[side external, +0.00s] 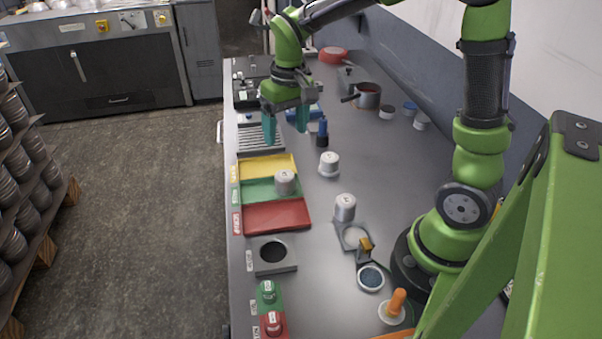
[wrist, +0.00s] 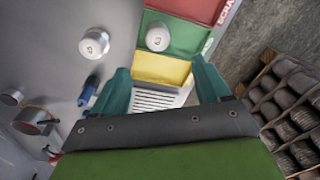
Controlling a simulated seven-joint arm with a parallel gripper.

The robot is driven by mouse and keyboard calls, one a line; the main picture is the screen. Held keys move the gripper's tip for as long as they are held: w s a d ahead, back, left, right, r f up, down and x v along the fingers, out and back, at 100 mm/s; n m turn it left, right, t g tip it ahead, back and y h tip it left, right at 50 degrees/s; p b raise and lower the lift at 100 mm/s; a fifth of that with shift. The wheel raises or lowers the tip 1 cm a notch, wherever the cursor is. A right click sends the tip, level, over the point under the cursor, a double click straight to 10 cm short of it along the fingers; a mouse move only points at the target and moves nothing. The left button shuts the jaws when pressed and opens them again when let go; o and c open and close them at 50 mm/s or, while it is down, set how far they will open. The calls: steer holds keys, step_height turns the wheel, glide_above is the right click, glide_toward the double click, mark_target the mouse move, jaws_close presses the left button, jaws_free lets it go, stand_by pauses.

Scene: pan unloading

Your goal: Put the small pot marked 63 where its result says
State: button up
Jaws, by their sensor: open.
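Three small whitish pots with dark marks on their lids are in view; I cannot read which is 63. One pot (side external: 285,182) stands in the green tray (side external: 256,192) and also shows in the wrist view (wrist: 158,37). A second pot (side external: 329,161) stands on the bare table right of the trays, also in the wrist view (wrist: 94,43). A third pot (side external: 345,206) stands nearer the front, by a square plate. My gripper (side external: 286,120) is open and empty above the slotted grey rack, beyond the yellow tray (side external: 266,166). Its teal fingers are apart in the wrist view (wrist: 160,68).
A red tray (side external: 290,216) lies in front of the green one, then a grey block with a round hole (side external: 273,254). Green and red buttons (side external: 270,325) are at the front. A blue-topped item (side external: 322,132) and a dark-red pan (side external: 368,94) stand farther back.

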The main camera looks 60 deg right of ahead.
steer(key=s+a+r+t, duration=0.2)
steer(key=s+r+t, duration=0.1)
steer(key=s, duration=0.3)
steer(key=s+a+r+t+y, duration=0.1)
steer(key=s+a+r+t, duration=0.2)
steer(key=s+r, duration=0.2)
steer(key=shift+s+a+r+t+y, duration=0.2)
steer(key=shift+s+t+y, duration=0.1)
steer(key=shift+s, duration=0.85)
